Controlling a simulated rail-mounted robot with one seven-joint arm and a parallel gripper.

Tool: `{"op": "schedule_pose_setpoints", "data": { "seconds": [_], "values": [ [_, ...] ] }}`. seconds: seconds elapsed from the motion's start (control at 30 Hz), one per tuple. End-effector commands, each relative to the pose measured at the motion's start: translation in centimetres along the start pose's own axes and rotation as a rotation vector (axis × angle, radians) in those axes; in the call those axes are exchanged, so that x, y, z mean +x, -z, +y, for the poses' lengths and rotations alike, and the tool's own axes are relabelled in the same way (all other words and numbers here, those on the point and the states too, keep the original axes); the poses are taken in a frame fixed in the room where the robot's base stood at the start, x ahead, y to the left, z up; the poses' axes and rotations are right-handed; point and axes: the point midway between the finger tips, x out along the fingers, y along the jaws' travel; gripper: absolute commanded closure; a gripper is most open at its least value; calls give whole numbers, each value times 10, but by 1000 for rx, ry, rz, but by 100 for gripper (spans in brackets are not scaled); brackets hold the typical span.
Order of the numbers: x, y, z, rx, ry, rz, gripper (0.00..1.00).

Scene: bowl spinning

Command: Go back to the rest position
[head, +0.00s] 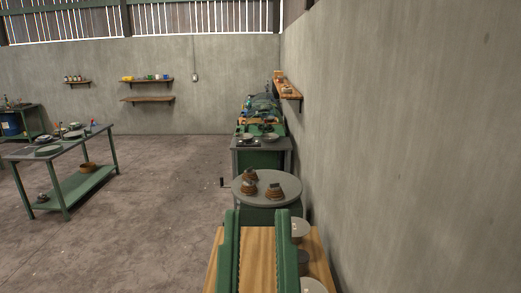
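A round grey turntable (240,195) stands just beyond the wooden bench in front of me.
A grey wall (400,130) closes off the right side. A green machine (262,125) stands behind the turntable. A workbench (50,155) stands left; open floor (150,210) lies between.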

Motion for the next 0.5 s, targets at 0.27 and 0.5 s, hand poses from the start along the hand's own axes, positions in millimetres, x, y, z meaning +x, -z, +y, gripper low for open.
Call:
{"op": "schedule_pose_setpoints", "data": {
  "seconds": [0.27, 0.5],
  "values": [
    [86, 124, -2, 8, 4, -1, 76],
    [83, 120, -3, 9, 4, -3, 76]
  ]
}}
